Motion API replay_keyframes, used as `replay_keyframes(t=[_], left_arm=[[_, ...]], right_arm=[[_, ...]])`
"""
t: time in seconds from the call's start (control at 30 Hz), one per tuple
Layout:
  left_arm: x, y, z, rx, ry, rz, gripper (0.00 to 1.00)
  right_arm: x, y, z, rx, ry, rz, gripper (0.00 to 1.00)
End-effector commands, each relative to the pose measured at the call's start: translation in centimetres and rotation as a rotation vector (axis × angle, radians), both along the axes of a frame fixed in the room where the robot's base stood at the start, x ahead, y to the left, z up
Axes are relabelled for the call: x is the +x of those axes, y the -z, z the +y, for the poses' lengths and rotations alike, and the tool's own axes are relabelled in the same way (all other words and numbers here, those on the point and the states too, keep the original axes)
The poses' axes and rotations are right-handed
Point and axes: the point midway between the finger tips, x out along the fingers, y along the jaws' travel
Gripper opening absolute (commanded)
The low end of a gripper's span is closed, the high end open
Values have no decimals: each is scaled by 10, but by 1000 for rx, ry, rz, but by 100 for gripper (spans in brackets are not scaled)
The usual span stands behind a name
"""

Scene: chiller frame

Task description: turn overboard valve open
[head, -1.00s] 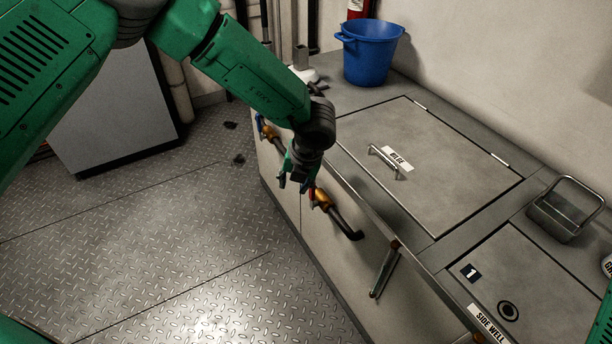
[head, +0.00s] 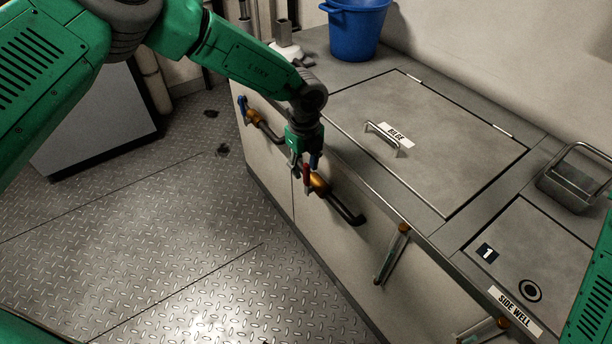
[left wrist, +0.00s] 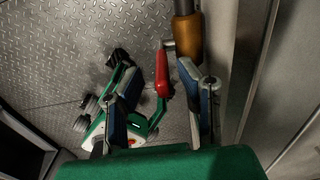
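A brass valve (head: 319,183) with a red lever (head: 307,176) sits on a dark pipe on the cabinet's front face. My left gripper (head: 304,166) is at this valve, pointing down. In the left wrist view, the gripper (left wrist: 155,65) is open, with the red lever (left wrist: 163,76) between its spread fingers, closer to the right one. The brass body (left wrist: 187,36) is just beyond the right finger. A second brass valve (head: 253,117) with a blue lever (head: 242,102) is farther left. No label marks either valve. My right gripper is out of view.
The cabinet top carries a hatch (head: 440,150) marked BILGE, a blue bucket (head: 357,30) and a metal basket (head: 572,180). A lever handle (head: 391,255) stands out from the front, right of the red-levered valve. The diamond-plate floor (head: 150,230) is open.

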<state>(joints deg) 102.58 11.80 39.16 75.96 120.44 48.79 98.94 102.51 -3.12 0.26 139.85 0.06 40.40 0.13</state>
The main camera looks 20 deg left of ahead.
Motion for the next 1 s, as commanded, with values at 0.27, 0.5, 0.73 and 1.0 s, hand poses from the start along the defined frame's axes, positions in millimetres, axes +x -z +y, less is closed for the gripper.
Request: replay_keyframes(t=[0.27,0.5,0.73,1.0], left_arm=[[0,22,-4,6,1,-1,32],[0,23,-2,4,1,0,32],[0,24,-1,2,1,-1,0],[0,22,-2,27,3,-19,0]], right_arm=[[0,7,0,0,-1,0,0],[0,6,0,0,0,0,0],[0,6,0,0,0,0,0],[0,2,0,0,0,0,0]])
